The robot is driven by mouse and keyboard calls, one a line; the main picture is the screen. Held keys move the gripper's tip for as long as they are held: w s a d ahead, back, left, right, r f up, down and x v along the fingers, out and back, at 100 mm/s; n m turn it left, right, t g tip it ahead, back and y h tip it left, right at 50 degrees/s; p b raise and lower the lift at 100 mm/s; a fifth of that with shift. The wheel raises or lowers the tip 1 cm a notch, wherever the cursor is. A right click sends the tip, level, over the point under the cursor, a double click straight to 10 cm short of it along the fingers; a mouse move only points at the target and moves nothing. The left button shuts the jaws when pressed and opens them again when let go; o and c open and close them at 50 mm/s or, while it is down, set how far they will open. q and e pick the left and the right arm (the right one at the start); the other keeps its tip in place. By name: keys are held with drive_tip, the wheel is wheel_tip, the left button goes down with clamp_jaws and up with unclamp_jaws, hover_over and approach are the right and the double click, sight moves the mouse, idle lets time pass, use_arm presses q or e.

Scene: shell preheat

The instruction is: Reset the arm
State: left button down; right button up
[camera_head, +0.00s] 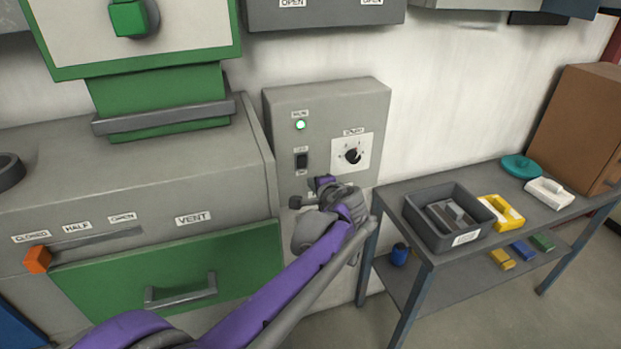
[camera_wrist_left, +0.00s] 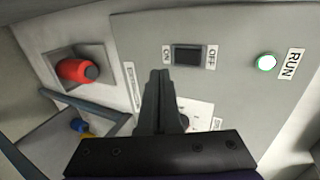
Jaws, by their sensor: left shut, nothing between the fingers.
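My left gripper (camera_head: 298,202) is in front of the lower part of the grey control panel (camera_head: 290,98), its arm coming in from the bottom. In the left wrist view its fingers (camera_wrist_left: 160,76) are together, with nothing between them. The panel has a lit green RUN lamp (camera_head: 300,125), a black ON/OFF rocker switch (camera_head: 302,161) and a black dial (camera_head: 353,156). The wrist view also shows the switch (camera_wrist_left: 187,56), the green lamp (camera_wrist_left: 265,63) and a red button (camera_wrist_left: 75,71). The fingers partly cover the dial there. My right gripper is not in view.
Left is a grey furnace with a green drawer (camera_head: 240,262) and an orange vent lever (camera_head: 37,260).

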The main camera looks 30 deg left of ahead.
use_arm(q)
drive_tip(key=s+d, duration=0.5)
drive_tip(key=d, duration=0.1)
drive_tip(key=s+d+f+n+g+h, duration=0.1)
drive_tip(key=s+d+f+n+h, duration=0.3)
drive_tip(key=s+f, duration=0.4)
drive_tip(key=s+d+f+n+g+h, duration=0.1)
drive_tip(key=s+d+f+n+h, duration=0.3)
drive_tip(key=s+f, duration=0.4)
drive_tip(key=s+d+h, duration=0.1)
drive_tip(key=s+h, duration=0.1)
drive_tip(key=s, duration=0.5)
drive_tip(key=shift+s+d+f+g, duration=0.3)
drive_tip(key=shift+d+g, duration=0.1)
